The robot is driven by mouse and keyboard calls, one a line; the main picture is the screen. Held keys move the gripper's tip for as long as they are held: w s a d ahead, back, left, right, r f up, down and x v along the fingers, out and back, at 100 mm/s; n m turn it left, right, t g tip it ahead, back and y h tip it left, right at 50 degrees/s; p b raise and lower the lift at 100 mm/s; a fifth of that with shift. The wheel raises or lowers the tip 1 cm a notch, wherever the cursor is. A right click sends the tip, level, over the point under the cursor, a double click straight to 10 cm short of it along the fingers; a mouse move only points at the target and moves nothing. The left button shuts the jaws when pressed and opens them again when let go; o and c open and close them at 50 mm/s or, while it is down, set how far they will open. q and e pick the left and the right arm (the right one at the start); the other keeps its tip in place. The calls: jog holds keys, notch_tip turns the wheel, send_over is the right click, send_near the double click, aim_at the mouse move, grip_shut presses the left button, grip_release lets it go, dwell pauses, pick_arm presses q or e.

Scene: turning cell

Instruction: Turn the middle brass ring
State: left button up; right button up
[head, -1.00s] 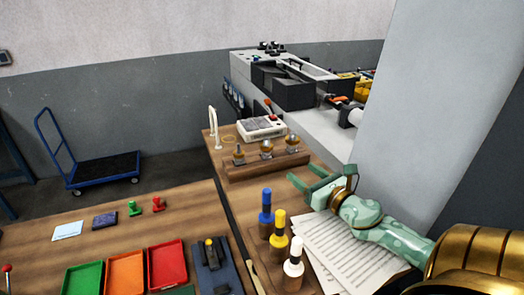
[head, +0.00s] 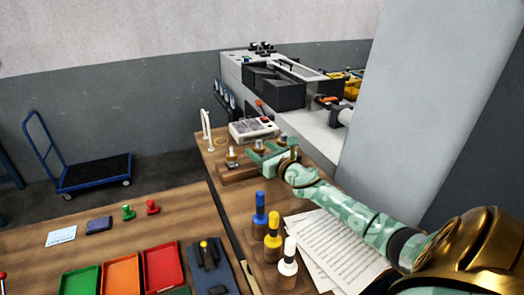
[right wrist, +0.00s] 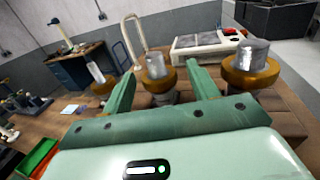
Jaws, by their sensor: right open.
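Three brass rings sit on silvery posts along a low wooden block (head: 238,174). The middle brass ring (right wrist: 157,80) appears between the two fingers of my right gripper (right wrist: 160,70) in the right wrist view, with a gap to each finger. The left ring (right wrist: 103,86) is outside the left finger, and the right ring (right wrist: 250,74) is outside the right finger. In the head view my right gripper (head: 257,155) is open at the block and partly covers it. The middle ring (head: 258,149) shows just beyond the fingers. My left gripper is not in view.
A white device (head: 253,130) stands behind the block, with a white upright loop (head: 206,130) to its left. Blue, yellow and white-topped bottles (head: 273,240) and paper sheets (head: 335,250) lie nearer. A grey wall (head: 430,110) rises on the right.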

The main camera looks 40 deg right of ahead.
jog(key=c, duration=1)
jog(key=m+h+p, duration=0.1)
jog(key=h+p, duration=0.1)
jog(key=m+h+p, duration=0.1)
jog(key=h, duration=0.1)
jog(key=shift+a+r+m+g, duration=0.25)
jog(key=shift+a+m+g, duration=0.05)
jog(key=shift+g, duration=0.1)
jog(key=shift+m+g+h+p, duration=0.35)
jog(key=shift+m+h, duration=0.15)
jog(key=shift+h, duration=0.3)
jog(key=shift+w+f+m+g+h, duration=0.1)
jog(key=shift+m+g+h, duration=0.1)
jog(key=shift+m+h, duration=0.25)
jog(key=shift+f+m+g+h, duration=0.15)
jog(key=shift+m+h, duration=0.1)
jog(key=shift+h, duration=0.3)
jog(key=o, duration=1)
